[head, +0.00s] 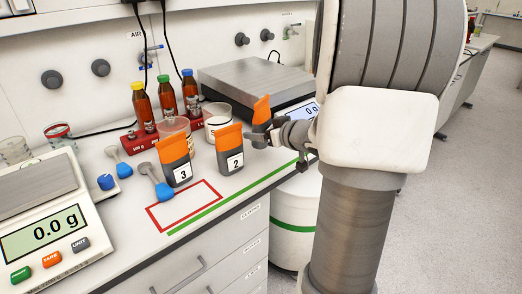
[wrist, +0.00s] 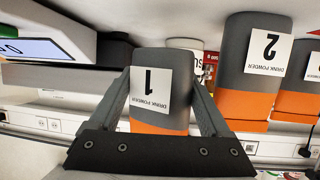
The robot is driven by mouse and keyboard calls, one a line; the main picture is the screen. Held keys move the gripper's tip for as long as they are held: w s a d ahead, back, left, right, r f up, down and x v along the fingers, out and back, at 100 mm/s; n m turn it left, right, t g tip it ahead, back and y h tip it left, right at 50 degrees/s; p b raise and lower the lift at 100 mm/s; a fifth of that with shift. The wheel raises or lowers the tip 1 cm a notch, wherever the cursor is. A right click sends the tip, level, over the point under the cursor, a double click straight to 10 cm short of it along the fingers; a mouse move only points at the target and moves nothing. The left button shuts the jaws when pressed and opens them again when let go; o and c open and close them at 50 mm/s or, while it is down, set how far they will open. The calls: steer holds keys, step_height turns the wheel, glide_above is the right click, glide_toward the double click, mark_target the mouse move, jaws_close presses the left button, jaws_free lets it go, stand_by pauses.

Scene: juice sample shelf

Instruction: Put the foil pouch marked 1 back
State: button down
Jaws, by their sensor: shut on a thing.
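The foil pouch marked 1 (wrist: 151,85) is grey with an orange end and a white label; the wrist view shows it upside down. My gripper (wrist: 160,82) is shut on it, one finger along each side. In the head view the pouch (head: 262,110) is right of pouch 2, its lower part partly hidden by my gripper (head: 264,138). I cannot tell whether its base touches the bench. Pouch 2 (head: 230,150) and pouch 3 (head: 175,160) stand upright on the bench to its left, also seen in the wrist view as pouch 2 (wrist: 266,60).
A red-outlined rectangle (head: 152,217) on the bench is empty, beside a green line (head: 232,208) along the front edge. A large scale (head: 255,80) stands behind the pouch. Tubs (head: 217,120), bottles (head: 167,97), blue scoops (head: 150,180) and a small scale (head: 45,235) are further left.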

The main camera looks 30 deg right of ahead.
steer(key=shift+w+f, duration=0.15)
steer(key=shift+f, duration=0.05)
steer(key=shift+f+b, duration=1.15)
steer(key=shift+f, duration=0.7)
steer(key=shift+f, duration=0.15)
jaws_free()
